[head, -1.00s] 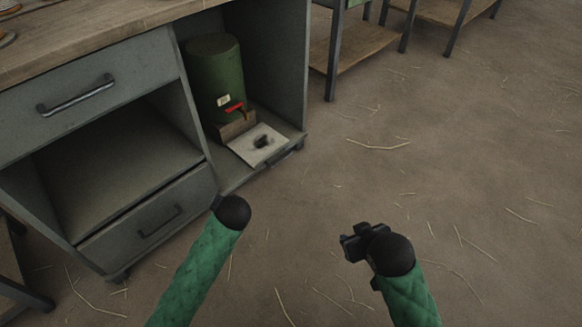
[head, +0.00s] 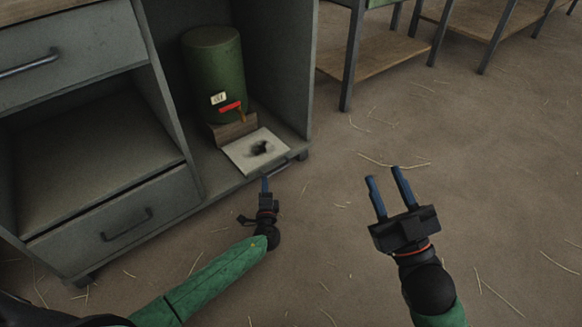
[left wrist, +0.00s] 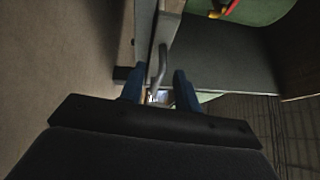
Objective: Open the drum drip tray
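The green drum (head: 212,75) stands upright on a wooden block (head: 233,131) in the right bay of the grey cabinet. Its tap has a red lever (head: 230,106). Below it, the drip tray has a pale, dark-stained surface (head: 248,158) and a bar handle (head: 281,167) at its front edge. My left gripper (head: 265,182) is just in front of the tray's front. In the left wrist view its fingers (left wrist: 158,92) are apart, with the handle bar (left wrist: 160,66) ahead between them; contact is unclear. My right gripper (head: 388,190) is open and empty over the floor.
The cabinet's left side has an upper drawer (head: 65,62), an open shelf and a lower drawer (head: 125,222). A bench with a wooden lower shelf (head: 375,52) stands behind at the right. The straw-strewn floor (head: 350,240) in front is open.

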